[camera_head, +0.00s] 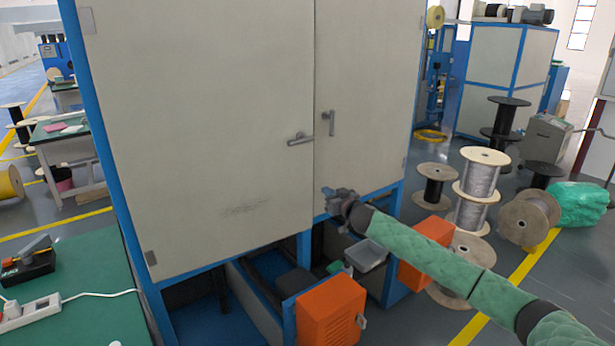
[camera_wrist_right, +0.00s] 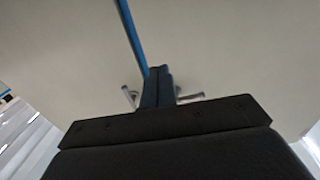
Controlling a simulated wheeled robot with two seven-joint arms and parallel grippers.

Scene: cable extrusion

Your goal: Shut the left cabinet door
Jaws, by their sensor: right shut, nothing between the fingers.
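The left cabinet door (camera_head: 200,110) is a large beige panel with a horizontal lever handle (camera_head: 300,139) near the seam. It looks almost level with the right door (camera_head: 365,75), whose handle (camera_head: 331,123) hangs vertically. In the right wrist view a blue strip (camera_wrist_right: 130,28) shows between two beige panels; I cannot tell how far the left door stands from its frame. My right gripper (camera_head: 328,194) is shut and empty, at the lower part of the doors near the seam. Its closed fingers also show in the wrist view (camera_wrist_right: 158,85). Contact is unclear. My left gripper is out of view.
Below the doors are an orange box (camera_head: 328,312) and a grey bin (camera_head: 366,254) in the blue frame. A green table (camera_head: 85,265) stands at left. Cable spools (camera_head: 478,183) and a green bundle (camera_head: 582,204) are on the floor at right.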

